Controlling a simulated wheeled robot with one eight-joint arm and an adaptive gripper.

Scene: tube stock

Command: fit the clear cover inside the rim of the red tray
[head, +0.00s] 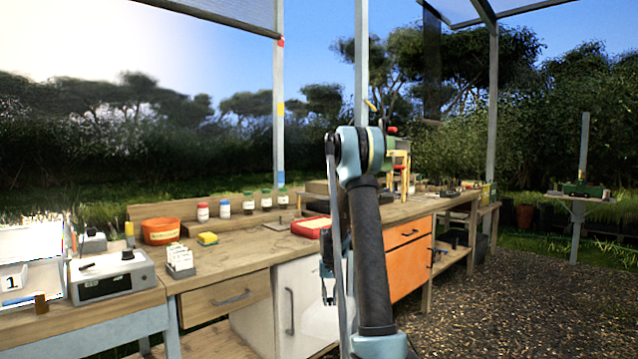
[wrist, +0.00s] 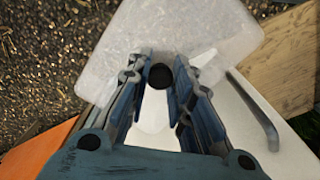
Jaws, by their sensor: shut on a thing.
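The red tray (head: 312,226) lies on the wooden bench in the head view, with a pale inside; my arm partly hides its right side. It does not show in the wrist view. The clear cover (wrist: 175,30) is a frosted, see-through sheet with rounded corners and a black knob. My gripper (wrist: 160,74) is shut on the cover's knob, and the cover spans the upper part of the wrist view. The cover hangs in front of the bench, away from the tray. In the head view my gripper (head: 327,284) is largely hidden behind my arm.
The bench has a white door (head: 303,300) and orange drawers (head: 408,260) in front. A red-orange tub (head: 160,231), a yellow sponge (head: 207,238) and several jars (head: 224,208) stand left of the tray. Gravel (head: 500,300) lies open to the right.

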